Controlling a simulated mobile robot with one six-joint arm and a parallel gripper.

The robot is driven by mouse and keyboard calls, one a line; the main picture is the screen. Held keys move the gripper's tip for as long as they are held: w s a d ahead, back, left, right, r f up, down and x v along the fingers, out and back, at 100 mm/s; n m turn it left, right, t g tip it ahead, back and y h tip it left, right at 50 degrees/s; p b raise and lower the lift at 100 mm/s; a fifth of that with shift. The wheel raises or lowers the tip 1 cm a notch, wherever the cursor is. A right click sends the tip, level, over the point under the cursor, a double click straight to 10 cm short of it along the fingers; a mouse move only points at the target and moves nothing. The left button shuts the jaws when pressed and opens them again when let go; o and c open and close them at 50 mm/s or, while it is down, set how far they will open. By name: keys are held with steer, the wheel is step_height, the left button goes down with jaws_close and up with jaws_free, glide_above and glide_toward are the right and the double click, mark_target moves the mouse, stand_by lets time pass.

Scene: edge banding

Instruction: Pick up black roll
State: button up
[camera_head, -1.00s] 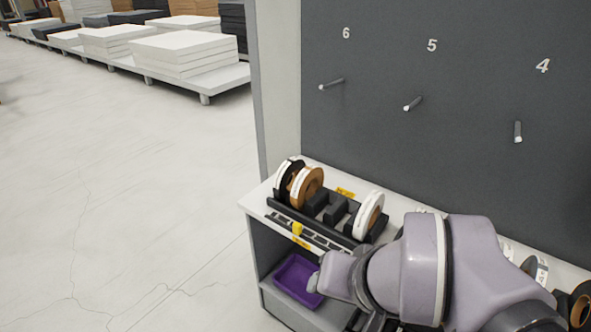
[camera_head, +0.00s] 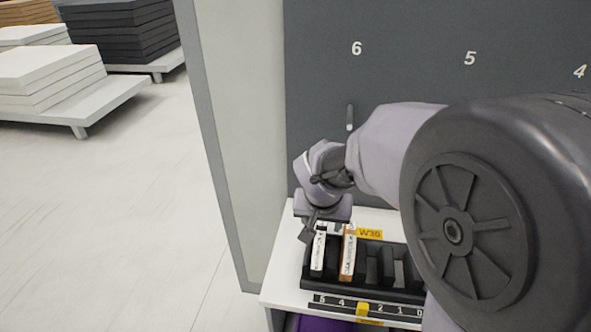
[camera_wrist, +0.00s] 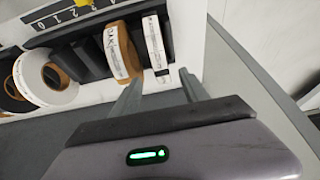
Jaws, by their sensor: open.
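The black roll (camera_head: 319,252) stands upright at the left end of a dark rack (camera_head: 388,290), with a white label on its edge. It also shows in the wrist view (camera_wrist: 153,42). A brown roll (camera_head: 348,254) stands just right of it; in the wrist view the brown roll (camera_wrist: 121,50) is to its left. My gripper (camera_head: 318,228) is at the black roll's top in the head view. In the wrist view my gripper's fingers (camera_wrist: 160,88) are apart, with the black roll's near end in line with the gap. Whether they touch it I cannot tell.
A grey upright panel (camera_head: 225,150) stands close on the left. The dark wall with a peg (camera_head: 349,118) rises behind. A white roll (camera_wrist: 38,82) sits farther along the rack. A number strip with a yellow slider (camera_head: 363,309) runs along the front.

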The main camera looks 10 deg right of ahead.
mark_target(321, 236)
steer(key=b+x, duration=0.3)
steer(key=x, duration=0.9)
steer(key=shift+w+f+b, duration=0.1)
steer(key=shift+b, duration=0.25)
jaws_close()
steer(key=shift+r, duration=0.2)
stand_by(0.3)
